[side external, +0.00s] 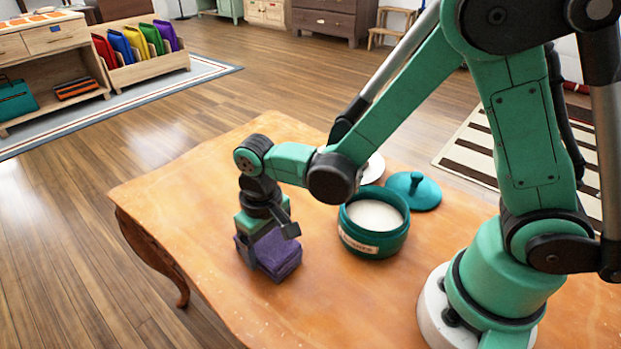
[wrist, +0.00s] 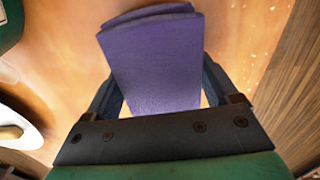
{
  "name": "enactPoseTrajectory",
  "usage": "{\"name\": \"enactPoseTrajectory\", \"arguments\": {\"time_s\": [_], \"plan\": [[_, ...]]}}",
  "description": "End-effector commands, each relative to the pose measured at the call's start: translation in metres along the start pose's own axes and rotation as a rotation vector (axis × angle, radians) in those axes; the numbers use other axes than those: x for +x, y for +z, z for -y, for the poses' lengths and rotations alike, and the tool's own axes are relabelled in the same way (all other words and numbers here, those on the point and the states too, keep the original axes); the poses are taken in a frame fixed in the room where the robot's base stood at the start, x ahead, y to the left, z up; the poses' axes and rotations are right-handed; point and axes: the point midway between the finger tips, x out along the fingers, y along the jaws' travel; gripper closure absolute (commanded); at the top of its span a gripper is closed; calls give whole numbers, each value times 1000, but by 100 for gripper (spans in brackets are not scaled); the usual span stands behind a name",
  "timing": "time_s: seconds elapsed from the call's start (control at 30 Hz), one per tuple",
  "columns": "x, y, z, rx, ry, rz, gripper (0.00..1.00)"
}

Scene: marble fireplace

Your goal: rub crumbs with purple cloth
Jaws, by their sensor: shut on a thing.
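The purple cloth (side external: 279,254) is a folded pad at the front middle of the wooden table. My gripper (side external: 262,248) is over it, pointing down, with its fingers on either side of it. In the wrist view the cloth (wrist: 155,62) fills the space between the two dark fingers, and my gripper (wrist: 160,95) is shut on it. Whether the cloth touches the table is hard to tell. Small pale crumbs (wrist: 262,45) dot the table at the upper right of the wrist view, apart from the cloth.
A teal canister (side external: 372,240) of white contents stands open right of the cloth, its teal lid (side external: 413,191) behind it. A white dish (side external: 373,168) is partly hidden by my arm. The left part of the wooden table (side external: 185,190) is clear up to its edge.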

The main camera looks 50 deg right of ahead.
Motion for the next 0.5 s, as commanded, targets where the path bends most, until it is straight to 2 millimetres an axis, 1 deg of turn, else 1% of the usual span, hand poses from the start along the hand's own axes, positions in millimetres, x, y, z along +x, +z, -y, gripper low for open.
{"name": "enactPoseTrajectory", "arguments": {"time_s": [0.27, 0.33, 0.43, 0.47, 0.5], "plan": [[-2, 0, -26, 3, 0, 0, 68], [2, 0, -32, 3, 0, 0, 69], [-5, 0, -36, -1, 0, 0, 68], [-9, 0, -35, -1, 0, 0, 69], [-20, 1, -35, -1, 0, 0, 69]]}}
